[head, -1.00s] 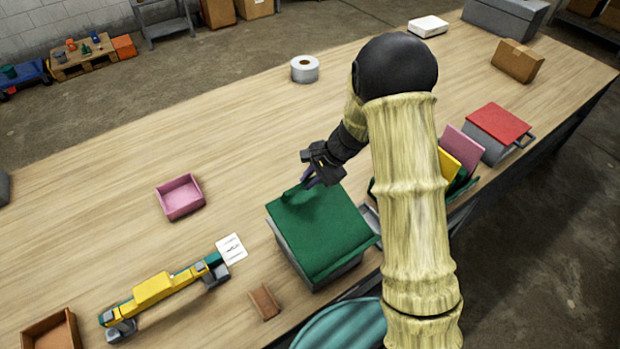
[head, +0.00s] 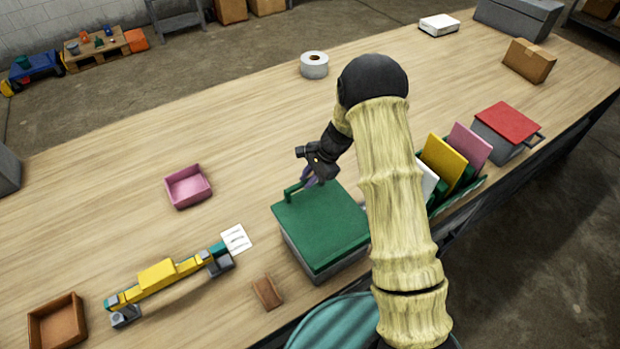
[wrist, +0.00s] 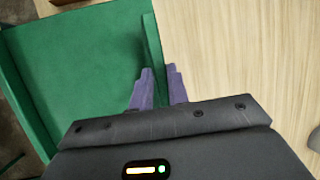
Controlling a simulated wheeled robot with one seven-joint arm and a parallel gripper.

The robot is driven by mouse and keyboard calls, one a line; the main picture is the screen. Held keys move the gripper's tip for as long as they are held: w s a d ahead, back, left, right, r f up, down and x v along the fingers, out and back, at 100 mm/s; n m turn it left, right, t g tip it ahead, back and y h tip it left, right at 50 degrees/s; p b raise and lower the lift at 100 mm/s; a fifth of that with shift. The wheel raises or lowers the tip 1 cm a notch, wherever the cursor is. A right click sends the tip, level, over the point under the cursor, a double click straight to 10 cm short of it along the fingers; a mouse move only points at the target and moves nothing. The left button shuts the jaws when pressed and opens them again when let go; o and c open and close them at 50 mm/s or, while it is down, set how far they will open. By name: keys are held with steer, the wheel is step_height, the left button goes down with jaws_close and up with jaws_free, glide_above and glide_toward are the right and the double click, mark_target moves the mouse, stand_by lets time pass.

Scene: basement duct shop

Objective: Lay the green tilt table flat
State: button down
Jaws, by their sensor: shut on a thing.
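The green tilt table (head: 322,225) is a green plate on top of a grey box near the bench's front edge. In the head view the plate looks close to level over the box, though a small tilt cannot be ruled out. A green raised bar (head: 294,192) runs along its far edge. My gripper (head: 308,180) is at the right end of this bar, with its purple fingers low at the plate's edge. In the wrist view the green plate (wrist: 80,65) fills the left, and the fingers (wrist: 158,70) are shut on its raised edge.
A rack (head: 462,198) with white, yellow and pink panels stands right of my arm, beside a red-lidded grey box (head: 502,122). A pink tray (head: 188,187), a yellow tool (head: 160,276), a paper card (head: 236,239) and a brown block (head: 267,292) lie left.

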steer(key=shift+w+a+f, duration=0.15)
steer(key=shift+w+f, duration=0.2)
steer(key=c, duration=1.6)
jaws_free()
steer(key=shift+a, duration=0.1)
steer(key=shift+o, duration=1)
steer(key=shift+w+a+f, duration=0.1)
steer(key=shift+w+f, duration=0.1)
steer(key=shift+w, duration=0.05)
steer(key=shift+s+r, duration=0.1)
steer(key=shift+s, duration=0.1)
steer(key=shift+w+d+r, duration=0.1)
steer(key=shift+d+r, duration=0.15)
steer(key=shift+d, duration=0.05)
steer(key=b+v, duration=0.4)
steer(key=v, duration=1.3)
steer(key=shift+a, duration=0.1)
